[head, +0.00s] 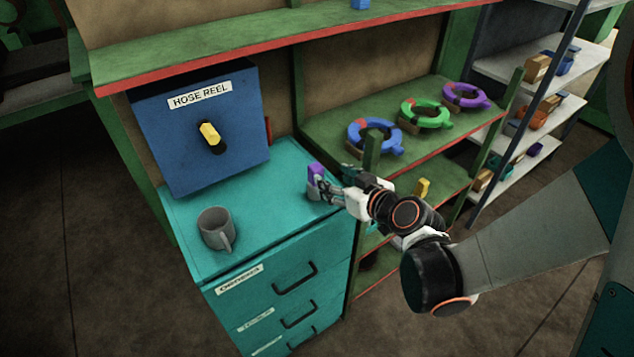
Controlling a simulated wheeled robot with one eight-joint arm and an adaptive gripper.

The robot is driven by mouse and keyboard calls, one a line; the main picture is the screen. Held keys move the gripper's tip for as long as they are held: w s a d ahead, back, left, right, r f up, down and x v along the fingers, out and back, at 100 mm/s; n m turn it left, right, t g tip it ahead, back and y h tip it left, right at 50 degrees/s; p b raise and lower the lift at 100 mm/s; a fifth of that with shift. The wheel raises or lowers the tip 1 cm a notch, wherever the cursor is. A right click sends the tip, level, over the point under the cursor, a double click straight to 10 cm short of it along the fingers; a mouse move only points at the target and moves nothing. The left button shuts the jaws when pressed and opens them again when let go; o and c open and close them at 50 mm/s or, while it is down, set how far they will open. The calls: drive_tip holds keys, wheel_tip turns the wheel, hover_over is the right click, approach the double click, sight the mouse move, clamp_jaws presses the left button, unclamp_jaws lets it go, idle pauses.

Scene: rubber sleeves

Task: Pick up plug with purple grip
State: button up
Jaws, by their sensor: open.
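The plug with the purple grip (315,173) stands on the teal cabinet top (265,230), near its right side. Its purple upper part shows; its lower part is partly hidden by my gripper. My gripper (321,188) is open, with its fingers at the plug from the right. I cannot tell whether the fingers touch it or whether both sides are straddled.
A grey mug (216,230) stands at the cabinet's front left. A blue hose reel box (200,130) with a yellow knob (210,134) is behind.

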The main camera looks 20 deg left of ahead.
sight(322, 174)
drive_tip(key=x, duration=0.3)
drive_tip(key=shift+w+a+f+b, duration=0.2)
drive_tip(key=shift+a+b, duration=0.1)
drive_tip(key=shift+b, duration=0.05)
drive_tip(key=b+x, duration=0.1)
drive_tip(key=x, duration=0.1)
drive_tip(key=b+x, duration=0.1)
drive_tip(key=x, duration=0.1)
drive_tip(key=shift+s+a+f, duration=0.1)
drive_tip(key=shift+a+f, duration=0.25)
drive_tip(key=shift+w+a, duration=0.2)
drive_tip(key=shift+w, duration=0.05)
drive_tip(key=shift+s, duration=0.15)
clamp_jaws()
